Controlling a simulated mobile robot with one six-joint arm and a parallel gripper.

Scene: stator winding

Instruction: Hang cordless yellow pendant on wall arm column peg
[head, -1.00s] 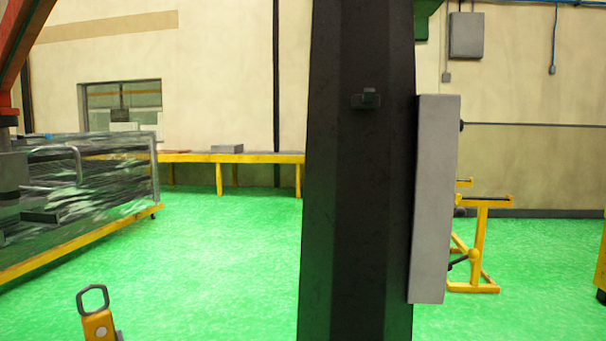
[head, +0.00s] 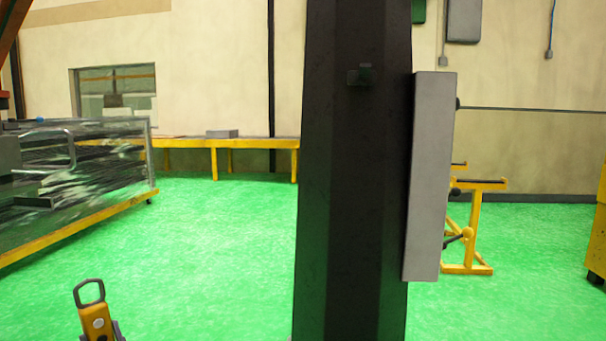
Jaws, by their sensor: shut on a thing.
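The yellow pendant (head: 97,322) is at the bottom left of the head view, upright, with a dark metal loop (head: 89,292) on its top and a pale round button on its face. My gripper (head: 102,337) shows only as dark finger parts at the pendant's lower sides, shut on it; the rest is below the frame. The dark column (head: 352,200) stands in the middle. A small dark peg (head: 361,76) sticks out of its face near the top. The pendant is well left of the peg and lower in the picture, apart from the column.
A grey box (head: 428,180) is fixed to the column's right side. A yellow stand (head: 476,225) is behind it at right. A wrapped load on a yellow-edged cart (head: 90,225) stands at left, and a yellow bench (head: 230,143) at the back wall. Green floor is open between.

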